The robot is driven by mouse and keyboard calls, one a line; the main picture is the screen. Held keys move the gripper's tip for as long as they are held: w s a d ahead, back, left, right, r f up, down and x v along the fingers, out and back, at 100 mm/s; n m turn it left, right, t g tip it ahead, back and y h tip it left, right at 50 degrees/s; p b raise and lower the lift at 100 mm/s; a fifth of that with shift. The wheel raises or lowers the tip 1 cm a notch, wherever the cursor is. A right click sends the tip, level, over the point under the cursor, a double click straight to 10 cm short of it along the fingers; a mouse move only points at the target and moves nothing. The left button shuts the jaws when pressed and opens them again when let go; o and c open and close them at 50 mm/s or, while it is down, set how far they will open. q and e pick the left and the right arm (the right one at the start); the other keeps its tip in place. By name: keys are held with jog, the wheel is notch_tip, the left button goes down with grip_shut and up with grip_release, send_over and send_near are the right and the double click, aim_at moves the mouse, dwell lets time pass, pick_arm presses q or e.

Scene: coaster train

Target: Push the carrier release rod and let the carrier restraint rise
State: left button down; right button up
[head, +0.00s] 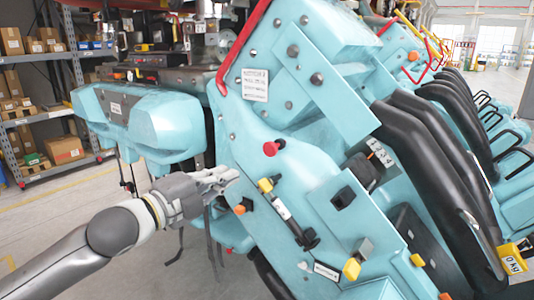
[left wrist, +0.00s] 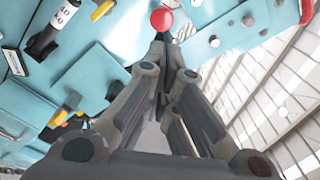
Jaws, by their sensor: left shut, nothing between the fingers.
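A round red knob (head: 271,148), which looks like the end of the carrier release rod, sticks out from the teal side panel of the carrier. My left gripper (head: 234,174) is shut and empty, to the lower left of the knob in the head view. In the left wrist view the red knob (left wrist: 162,20) is just beyond the shut fingertips (left wrist: 162,38); I cannot tell whether they touch. The carrier restraint (head: 425,140), thick black curved bars, lies along the seat at right. My right gripper is not in view.
A black and silver cylinder (head: 293,220) with yellow and orange fittings is mounted below the knob. A red bent tube (head: 243,48) runs along the upper left of the panel. Shelves with boxes (head: 40,95) stand at far left. Floor shows at lower left.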

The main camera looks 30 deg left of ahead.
pick_arm(q)
send_near(273, 152)
jog(key=shift+w+d+r+p, duration=0.15)
jog(key=shift+w+p, duration=0.8)
jog(key=shift+w, duration=0.45)
jog(key=shift+w+d+r+p, duration=0.1)
jog(key=shift+w+d+p, duration=0.05)
jog(key=shift+w+p, duration=1.05)
jog(key=shift+w+d+f, duration=0.1)
jog(key=shift+w+f, duration=0.1)
jog(key=shift+w, duration=0.8)
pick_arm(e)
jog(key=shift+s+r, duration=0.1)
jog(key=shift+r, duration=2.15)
